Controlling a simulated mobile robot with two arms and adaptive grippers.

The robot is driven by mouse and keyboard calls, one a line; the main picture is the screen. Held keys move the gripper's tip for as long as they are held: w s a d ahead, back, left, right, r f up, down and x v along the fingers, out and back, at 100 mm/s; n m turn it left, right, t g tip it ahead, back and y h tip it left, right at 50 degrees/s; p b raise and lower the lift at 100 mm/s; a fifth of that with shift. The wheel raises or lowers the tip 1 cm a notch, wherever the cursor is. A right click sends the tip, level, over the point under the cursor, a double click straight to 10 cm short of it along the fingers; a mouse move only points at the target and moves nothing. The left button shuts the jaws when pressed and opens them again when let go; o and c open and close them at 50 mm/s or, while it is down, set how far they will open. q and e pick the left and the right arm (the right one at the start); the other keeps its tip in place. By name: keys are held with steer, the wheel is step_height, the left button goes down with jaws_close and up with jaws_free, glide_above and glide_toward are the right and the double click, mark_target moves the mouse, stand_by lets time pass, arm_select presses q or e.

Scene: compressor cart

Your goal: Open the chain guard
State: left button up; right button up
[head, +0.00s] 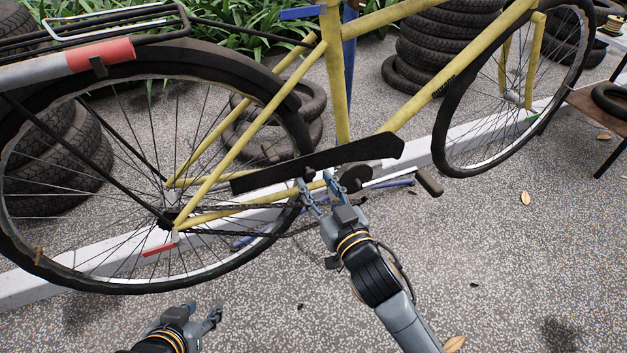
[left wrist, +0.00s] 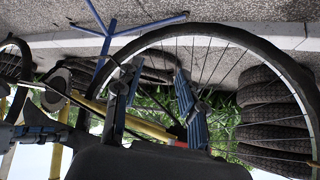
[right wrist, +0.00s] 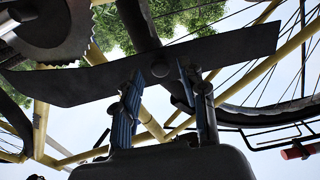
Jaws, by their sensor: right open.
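The chain guard (head: 330,157) is a long dark plate on the yellow bicycle (head: 337,75), lying along the chainring and chain and tilted up to the right. My left gripper (head: 200,312) is open and empty, low in front of the rear wheel (head: 170,285).
A pedal (head: 429,181) and crank stick out right of the guard. Stacked tyres (head: 450,40) stand behind the bicycle along a pale kerb (head: 60,276). A blue stand (left wrist: 108,38) shows in the left wrist view. The paving in front is mostly clear.

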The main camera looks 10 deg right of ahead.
steer(key=shift+x, duration=1.15)
jaws_close()
